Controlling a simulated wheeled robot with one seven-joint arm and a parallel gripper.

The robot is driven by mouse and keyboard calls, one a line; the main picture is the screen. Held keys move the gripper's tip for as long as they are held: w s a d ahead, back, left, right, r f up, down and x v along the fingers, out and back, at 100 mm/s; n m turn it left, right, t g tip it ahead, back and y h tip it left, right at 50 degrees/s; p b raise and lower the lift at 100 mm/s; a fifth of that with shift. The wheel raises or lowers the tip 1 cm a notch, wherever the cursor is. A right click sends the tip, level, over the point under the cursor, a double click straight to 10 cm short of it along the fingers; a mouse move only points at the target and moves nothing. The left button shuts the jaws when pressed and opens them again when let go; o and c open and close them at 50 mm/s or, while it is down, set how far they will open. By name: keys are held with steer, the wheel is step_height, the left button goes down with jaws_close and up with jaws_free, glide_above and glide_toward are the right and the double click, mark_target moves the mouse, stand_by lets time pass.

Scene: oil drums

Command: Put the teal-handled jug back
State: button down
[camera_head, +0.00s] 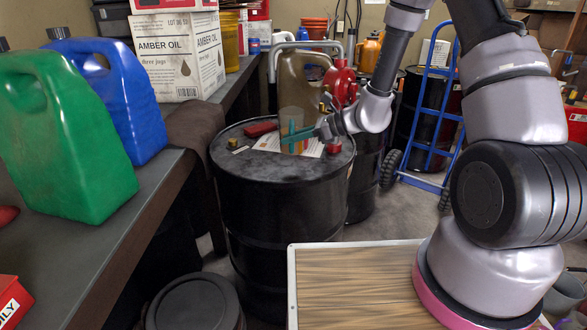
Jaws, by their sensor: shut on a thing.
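A small translucent jug (291,117) with a teal handle is over the black oil drum's top (230,168), near a white printed sheet (266,143). My gripper (318,132) comes in from the right and is shut on the jug's teal handle. The fingertips are small in the view and partly merge with the handle. The jug looks about upright. I cannot tell whether its base touches the drum top or is slightly above it.
On the left bench stand a green can (65,135), a blue can (118,95) and an amber oil box (182,60). A blue hand truck (437,105) stands behind.

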steer(key=shift+f, duration=3.6)
steer(key=shift+f, duration=0.1)
steer(key=c, duration=0.8)
jaws_free()
steer(key=v, duration=1.2)
steer(key=s+d+r+n+g+h, duration=0.15)
steer(key=s+r+n, duration=0.25)
steer(key=r, duration=0.4)
steer(key=s+r+n+g+h, duration=0.1)
steer(key=s+r+n+h, duration=0.15)
steer(key=r+n, duration=0.35)
steer(key=s+d+r+n+t+h, duration=0.3)
steer(key=s+d+r, duration=0.2)
steer(key=r, duration=0.3)
steer(key=s+d+r+n+t+h, duration=0.3)
steer(key=s+d+r, duration=0.3)
steer(key=s+r, duration=0.2)
steer(key=shift+r+h, duration=0.5)
steer(key=shift+r, duration=0.25)
